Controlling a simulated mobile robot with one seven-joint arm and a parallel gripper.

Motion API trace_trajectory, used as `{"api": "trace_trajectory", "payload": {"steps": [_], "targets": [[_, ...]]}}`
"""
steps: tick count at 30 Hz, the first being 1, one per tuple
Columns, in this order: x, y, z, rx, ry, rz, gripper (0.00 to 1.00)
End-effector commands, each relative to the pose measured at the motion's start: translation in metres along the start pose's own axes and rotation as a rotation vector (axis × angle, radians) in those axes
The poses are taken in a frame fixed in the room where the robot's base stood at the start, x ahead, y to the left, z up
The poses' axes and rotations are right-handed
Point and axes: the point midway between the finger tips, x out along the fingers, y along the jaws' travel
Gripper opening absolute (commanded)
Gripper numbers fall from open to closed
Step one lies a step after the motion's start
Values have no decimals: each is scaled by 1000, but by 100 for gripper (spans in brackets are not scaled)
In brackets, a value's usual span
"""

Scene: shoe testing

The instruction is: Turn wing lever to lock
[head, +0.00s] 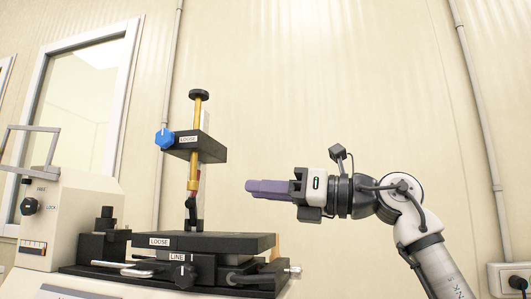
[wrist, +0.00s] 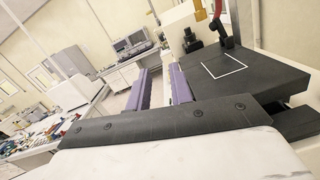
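A black knob or wing-shaped lever (head: 29,206) sits on the cream machine housing at the far left of the head view. A "LOCK" label is to its right, and a small label above it is hard to read. My gripper (head: 250,186) has purple fingers and points left, well to the right of the lever, with the test stand between them. In the wrist view the two fingers of my gripper (wrist: 161,78) are apart with nothing between them. The lever cannot be made out in the wrist view.
The black platform (head: 225,243) with a white outline stands between. Above it are a brass post (head: 198,111), a black block (head: 208,153) marked "LOOSE" and a blue knob (head: 164,139). Metal handles (head: 122,268) stick out in front. Open air surrounds my gripper.

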Motion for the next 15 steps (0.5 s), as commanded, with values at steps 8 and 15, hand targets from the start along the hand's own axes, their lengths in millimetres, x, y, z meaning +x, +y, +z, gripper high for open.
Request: {"api": "trace_trajectory", "payload": {"steps": [8,15], "targets": [[5,10,49,-1,-1,0,22],[6,12,58,-1,0,2,22]]}}
